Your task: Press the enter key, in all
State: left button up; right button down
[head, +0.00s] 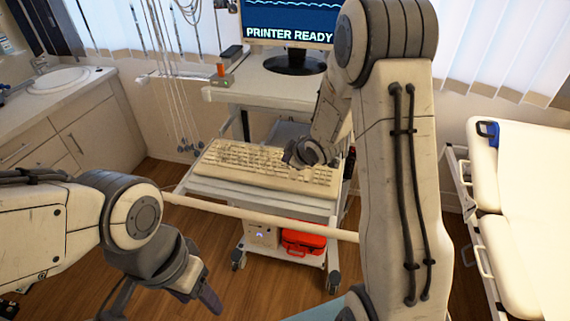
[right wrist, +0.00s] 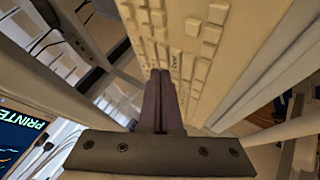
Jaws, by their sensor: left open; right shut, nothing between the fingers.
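A beige keyboard (head: 240,163) lies on the pull-out shelf of a white cart in the head view. It also fills the upper middle of the right wrist view (right wrist: 205,75). My right gripper (head: 297,162) is over the right part of the keyboard. In the right wrist view its two dark fingers (right wrist: 161,75) are shut together with nothing between them, tips close to a key with dark lettering (right wrist: 176,64). I cannot read that lettering surely, nor tell whether the tips touch. My left gripper (head: 205,296) is open, low at the left, away from the keyboard.
A monitor (head: 290,20) reading "PRINTER READY" stands on the cart's upper level (head: 275,88). A red case (head: 303,241) sits low on the cart. A white rail (head: 260,220) crosses before it. A bed (head: 530,230) is at right, a sink counter (head: 85,105) at left.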

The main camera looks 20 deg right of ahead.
notch_tip(320, 180, up, 5)
jog(key=p, duration=0.4)
dwell(0.3)
dwell(0.5)
